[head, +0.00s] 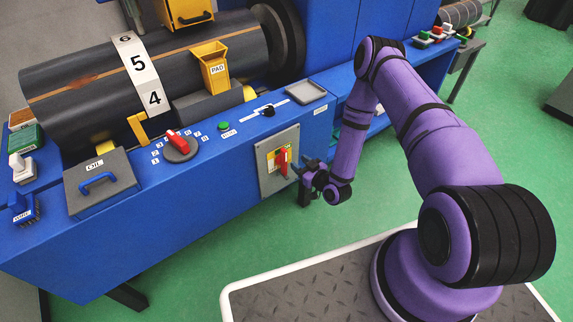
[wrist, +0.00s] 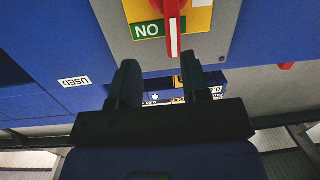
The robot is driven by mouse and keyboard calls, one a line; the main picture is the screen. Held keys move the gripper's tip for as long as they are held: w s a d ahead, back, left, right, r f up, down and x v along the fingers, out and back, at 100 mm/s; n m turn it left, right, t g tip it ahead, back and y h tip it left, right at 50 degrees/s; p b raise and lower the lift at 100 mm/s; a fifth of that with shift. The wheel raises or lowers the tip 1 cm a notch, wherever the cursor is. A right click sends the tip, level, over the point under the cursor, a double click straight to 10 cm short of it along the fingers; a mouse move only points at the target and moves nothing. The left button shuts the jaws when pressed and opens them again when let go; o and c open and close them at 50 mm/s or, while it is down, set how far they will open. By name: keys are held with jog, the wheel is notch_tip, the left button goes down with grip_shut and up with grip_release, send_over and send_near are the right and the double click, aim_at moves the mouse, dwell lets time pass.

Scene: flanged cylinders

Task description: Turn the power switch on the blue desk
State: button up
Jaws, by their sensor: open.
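The blue desk (head: 215,195) runs along the left and back. On its front is a grey plate (head: 264,180) with a yellow panel and a red switch handle (head: 283,163), which stands about upright. The wrist view is upside down and shows the red handle (wrist: 172,28) with a white line, beside a green ON label (wrist: 147,30). My gripper (head: 305,166) is open and empty, just right of the handle in the head view. In the wrist view my gripper (wrist: 160,70) has the handle's end beyond and between its fingertips; contact cannot be told.
The desk top holds a red rotary knob (head: 178,143), a green button (head: 224,125), a black slider (head: 268,110) and a grey tray (head: 305,91). A box (head: 100,194) with a blue handle sits at left. Green floor (head: 190,262) is clear before the desk.

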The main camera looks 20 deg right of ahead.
aim_at(286, 163)
jog(key=s+f+m+t, duration=0.1)
jog(key=s+f, duration=0.3)
jog(key=s, duration=0.1)
jog(key=x, duration=1.1)
jog(key=shift+w+a+r, duration=0.1)
jog(key=shift+a+r, duration=0.05)
grip_shut()
